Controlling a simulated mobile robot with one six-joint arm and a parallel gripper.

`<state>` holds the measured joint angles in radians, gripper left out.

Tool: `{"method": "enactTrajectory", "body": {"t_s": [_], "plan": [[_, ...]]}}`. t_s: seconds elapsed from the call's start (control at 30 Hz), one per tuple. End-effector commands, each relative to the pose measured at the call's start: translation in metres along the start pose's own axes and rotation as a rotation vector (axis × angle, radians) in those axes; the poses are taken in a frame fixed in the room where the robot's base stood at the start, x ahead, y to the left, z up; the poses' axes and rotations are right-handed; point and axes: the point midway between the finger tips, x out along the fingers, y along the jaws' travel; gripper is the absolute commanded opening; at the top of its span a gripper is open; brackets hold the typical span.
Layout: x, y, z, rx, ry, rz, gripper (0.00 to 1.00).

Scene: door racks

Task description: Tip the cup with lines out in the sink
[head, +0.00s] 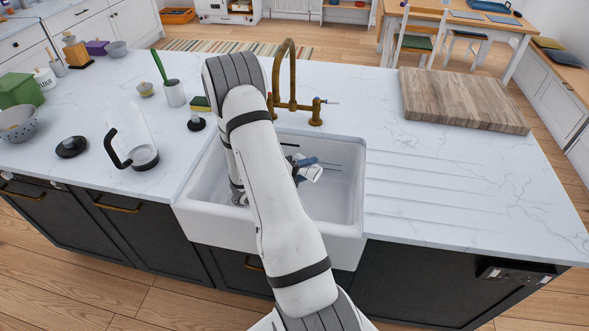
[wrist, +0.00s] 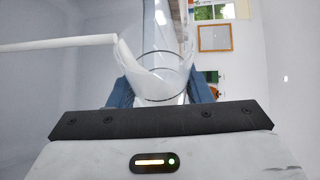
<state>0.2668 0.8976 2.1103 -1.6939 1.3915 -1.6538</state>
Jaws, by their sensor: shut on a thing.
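The cup with lines (wrist: 165,75) is clear, with thin dark rings around it. In the wrist view it sits between the two blue fingers of my gripper (wrist: 162,92), which is shut on it. In the head view my gripper (head: 308,166) is inside or just over the white sink (head: 345,205), partly behind my arm. The cup is hard to make out there; only thin dark lines show beside the fingers. I cannot tell how far it is tilted or whether anything is in it.
A brass tap (head: 290,75) stands behind the sink, close to my arm. A glass pot with a black handle (head: 143,157), a black lid (head: 71,147) and a utensil cup (head: 174,94) are on the left. A wooden board (head: 462,98) lies right; the ribbed counter before it is clear.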

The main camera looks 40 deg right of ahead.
Motion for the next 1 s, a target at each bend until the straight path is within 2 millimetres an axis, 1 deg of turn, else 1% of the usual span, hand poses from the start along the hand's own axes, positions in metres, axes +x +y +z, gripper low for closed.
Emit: {"method": "enactTrajectory", "body": {"t_s": [1.0], "plan": [[-0.0023,-0.0055,0.0029,-0.103,0.014,-0.042,0.21]]}}
